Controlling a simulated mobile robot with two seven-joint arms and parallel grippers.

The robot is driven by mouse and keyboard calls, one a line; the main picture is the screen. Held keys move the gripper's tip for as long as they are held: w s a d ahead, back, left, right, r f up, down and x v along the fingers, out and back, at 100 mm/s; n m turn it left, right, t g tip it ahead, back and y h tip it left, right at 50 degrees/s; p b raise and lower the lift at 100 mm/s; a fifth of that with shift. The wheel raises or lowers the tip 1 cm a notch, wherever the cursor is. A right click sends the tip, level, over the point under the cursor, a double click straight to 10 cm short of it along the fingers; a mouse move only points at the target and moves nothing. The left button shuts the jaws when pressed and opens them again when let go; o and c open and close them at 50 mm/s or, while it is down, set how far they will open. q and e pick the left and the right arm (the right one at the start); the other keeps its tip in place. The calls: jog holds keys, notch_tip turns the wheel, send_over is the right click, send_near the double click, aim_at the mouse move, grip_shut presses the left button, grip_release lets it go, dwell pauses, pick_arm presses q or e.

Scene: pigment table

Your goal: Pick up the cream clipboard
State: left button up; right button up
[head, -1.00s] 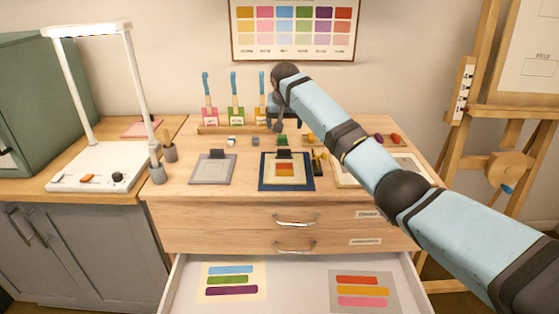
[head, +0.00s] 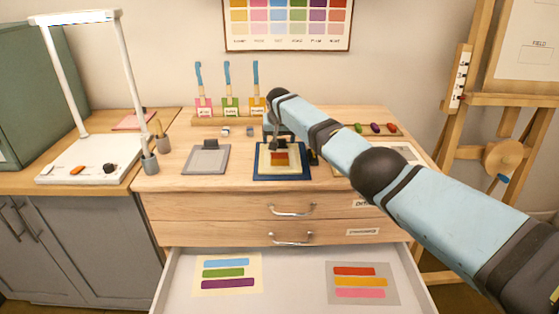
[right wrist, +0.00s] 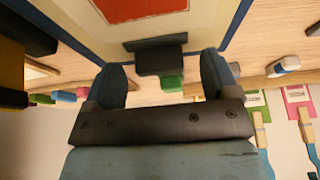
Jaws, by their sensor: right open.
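The cream clipboard (head: 300,169) lies on a dark blue mat (head: 258,177) in the middle of the table top. It bears a sheet with a red and orange patch, and a dark clip at its far edge. My right gripper (head: 276,142) is low over that far edge, partly hidden by my arm. In the right wrist view my right gripper (right wrist: 163,65) is open, its fingers on either side of the dark clip (right wrist: 160,58), with nothing clasped. The clipboard (right wrist: 207,20) fills the top there. Contact cannot be told. My left gripper is not in view.
A grey clipboard (head: 205,160) lies to the left. A rack with several handled tools (head: 231,108) stands behind, and small coloured pieces (head: 375,128) lie back right. Below, an open drawer (head: 295,285) holds two colour cards. A white lamp stand (head: 85,165) stands far left.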

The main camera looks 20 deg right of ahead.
jog(key=shift+w+f, duration=0.1)
jog(key=shift+f, duration=0.25)
jog(key=c, duration=1.1)
